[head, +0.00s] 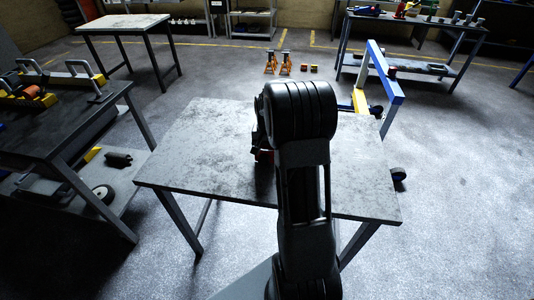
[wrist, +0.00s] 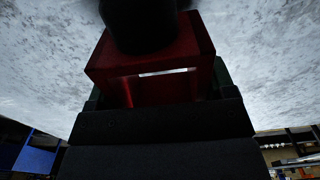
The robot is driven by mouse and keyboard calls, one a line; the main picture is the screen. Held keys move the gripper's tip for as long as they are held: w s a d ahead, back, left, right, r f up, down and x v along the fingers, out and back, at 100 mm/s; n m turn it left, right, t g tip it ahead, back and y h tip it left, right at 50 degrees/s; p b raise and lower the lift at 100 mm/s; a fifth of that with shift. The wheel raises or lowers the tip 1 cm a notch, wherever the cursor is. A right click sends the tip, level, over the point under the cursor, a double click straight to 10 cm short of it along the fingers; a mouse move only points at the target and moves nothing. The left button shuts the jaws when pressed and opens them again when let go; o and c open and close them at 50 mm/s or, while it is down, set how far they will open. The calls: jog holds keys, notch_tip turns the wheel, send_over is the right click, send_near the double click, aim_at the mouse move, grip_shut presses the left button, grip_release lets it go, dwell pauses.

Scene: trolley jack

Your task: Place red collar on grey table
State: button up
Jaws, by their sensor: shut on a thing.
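The grey table (head: 200,150) stands in front of me in the head view, with a worn, mottled top. The red collar (wrist: 190,45) fills the upper middle of the wrist view, boxy with a narrow bright slot. My gripper (wrist: 158,122) is shut on it. My arm hides most of the gripper there. A dark rounded shape covers part of the collar in the wrist view. I cannot tell whether the collar touches the tabletop.
The visible tabletop left and right of my arm is clear. A dark workbench (head: 45,125) with tools stands at the left. A blue and yellow frame (head: 383,75) stands behind the table's right side. Orange jack stands (head: 278,63) sit on the floor farther back.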

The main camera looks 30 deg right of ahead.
jog(key=shift+f, duration=1.1)
jog(key=shift+f, duration=0.1)
jog(key=shift+f, duration=0.1)
jog(key=o, duration=1.4)
jog(key=shift+c, duration=0.2)
